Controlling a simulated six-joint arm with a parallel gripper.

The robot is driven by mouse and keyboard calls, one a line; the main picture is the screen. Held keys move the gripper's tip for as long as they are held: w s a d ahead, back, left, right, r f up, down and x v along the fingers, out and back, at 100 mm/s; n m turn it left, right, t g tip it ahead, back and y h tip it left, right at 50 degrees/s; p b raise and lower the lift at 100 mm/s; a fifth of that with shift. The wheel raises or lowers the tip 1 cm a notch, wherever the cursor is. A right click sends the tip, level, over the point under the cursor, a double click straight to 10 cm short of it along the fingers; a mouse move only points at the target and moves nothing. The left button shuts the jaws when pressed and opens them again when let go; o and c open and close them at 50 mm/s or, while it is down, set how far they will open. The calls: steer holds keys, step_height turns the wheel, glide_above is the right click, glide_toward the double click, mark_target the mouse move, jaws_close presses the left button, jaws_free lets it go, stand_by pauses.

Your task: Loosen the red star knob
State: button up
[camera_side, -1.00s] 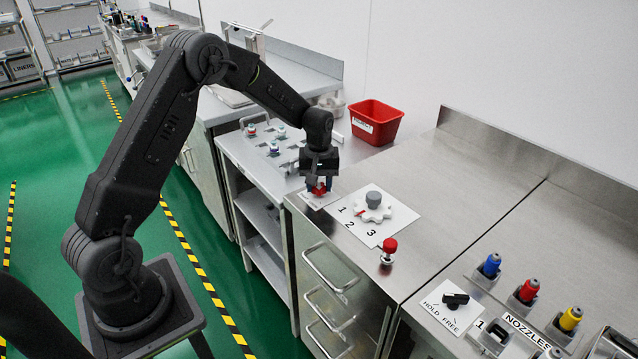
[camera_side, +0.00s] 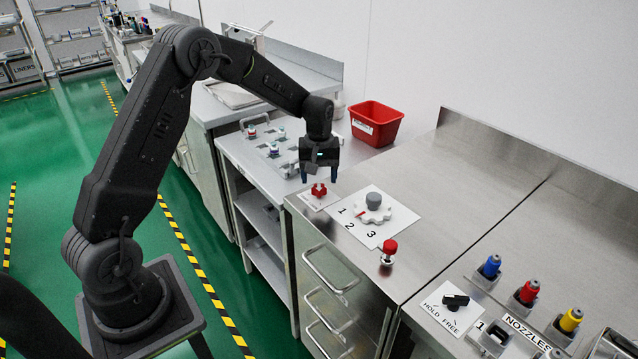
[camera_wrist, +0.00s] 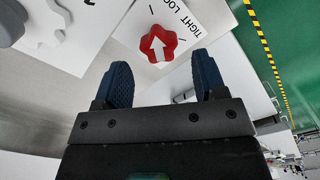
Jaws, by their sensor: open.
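The red star knob (camera_side: 319,189) sits on a small white plate at the left end of the steel counter. In the wrist view the knob (camera_wrist: 158,42) is a lobed red star with a white arrow, on the white plate (camera_wrist: 190,15) marked TIGHT and a partly cut-off second word.
A white dial with a grey hub (camera_side: 373,208) stands on a plate numbered 1 to 3, just right of the knob. A red bin (camera_side: 376,123) is behind. A black HOLD/FREE switch (camera_side: 455,301) is farther right.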

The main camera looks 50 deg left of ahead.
mark_target(319, 186)
step_height(319, 186, up, 11)
steer(key=shift+f, duration=0.15)
steer(key=s+d+r+m+t, duration=0.3)
steer(key=s+d+r+m, duration=0.2)
steer(key=s+d+r, duration=0.6)
steer(key=s+d+f+m+t, duration=0.1)
steer(key=s+d+m, duration=0.1)
steer(key=s, duration=0.6)
steer(key=s+d+f+m+t, duration=0.1)
steer(key=s+d+m, duration=0.1)
steer(key=s, duration=0.6)
steer(key=shift+s+f+m+t, duration=0.2)
steer(key=shift+f+m+t, duration=0.15)
steer(key=shift+m, duration=0.55)
